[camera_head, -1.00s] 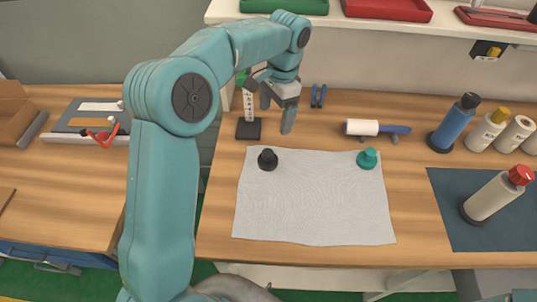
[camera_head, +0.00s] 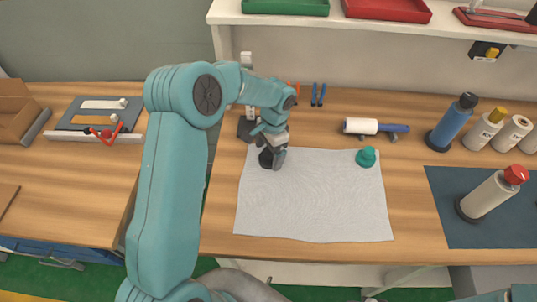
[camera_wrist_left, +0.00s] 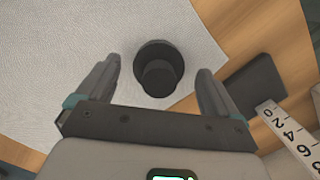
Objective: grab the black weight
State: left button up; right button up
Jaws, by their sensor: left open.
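The black weight (camera_head: 265,158) stands on the upper left corner of the white cloth (camera_head: 315,200), partly hidden by my left gripper in the head view. In the left wrist view the black weight (camera_wrist_left: 158,68) shows from above, a knob on a wider round base. My left gripper (camera_head: 272,160) is open over it. Its two fingers (camera_wrist_left: 154,75) stand on either side of the weight, with a gap on each side. My right gripper is not in view.
A dark block with a numbered scale (camera_wrist_left: 285,122) stands close beside the cloth. A teal weight (camera_head: 366,157) sits at the cloth's upper right. A white roller (camera_head: 361,126) lies behind it. Bottles (camera_head: 455,122) stand at right. The cloth's middle is clear.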

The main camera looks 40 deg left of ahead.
pick_arm(q)
jog(key=shift+s+f, duration=0.1)
jog(key=shift+f, duration=0.35)
jog(key=c, duration=1.1)
jog(key=shift+r, duration=0.1)
jog(key=c, duration=0.4)
